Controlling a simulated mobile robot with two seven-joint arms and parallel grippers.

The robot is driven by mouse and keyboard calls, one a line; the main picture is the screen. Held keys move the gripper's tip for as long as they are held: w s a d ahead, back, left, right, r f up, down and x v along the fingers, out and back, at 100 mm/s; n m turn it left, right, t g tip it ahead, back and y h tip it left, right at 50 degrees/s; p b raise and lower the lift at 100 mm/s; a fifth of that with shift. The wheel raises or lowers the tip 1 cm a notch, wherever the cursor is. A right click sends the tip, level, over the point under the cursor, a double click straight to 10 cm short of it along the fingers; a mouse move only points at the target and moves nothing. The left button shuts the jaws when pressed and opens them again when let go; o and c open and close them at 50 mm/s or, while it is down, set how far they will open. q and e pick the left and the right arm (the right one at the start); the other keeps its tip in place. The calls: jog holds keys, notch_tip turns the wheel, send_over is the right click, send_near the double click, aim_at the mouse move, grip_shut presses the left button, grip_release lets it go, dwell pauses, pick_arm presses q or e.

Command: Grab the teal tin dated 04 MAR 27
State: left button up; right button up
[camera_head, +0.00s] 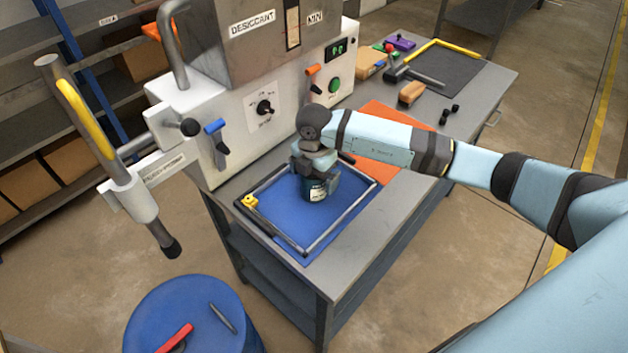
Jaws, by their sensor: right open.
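A dark teal tin (315,190) with a pale label stands upright on the blue mat (275,210), inside a metal frame. The date on its label is too small to read. My right gripper (318,178) is over the tin from above, its open fingers at the tin's upper part. The gripper hides the top of the tin, and I cannot tell whether the fingers touch it. My left gripper is not in view.
A white machine (250,110) labelled DESICCANT stands behind the mat, with knobs and levers. An orange mat (385,125), a brush (411,92) and small tools lie further right on the bench. A blue drum (190,310) stands at front left.

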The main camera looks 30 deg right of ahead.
jog(key=shift+f, duration=0.5)
jog(key=c, duration=1.1)
jog(key=shift+r, duration=0.1)
jog(key=shift+c, duration=0.7)
jog(key=shift+r, duration=0.1)
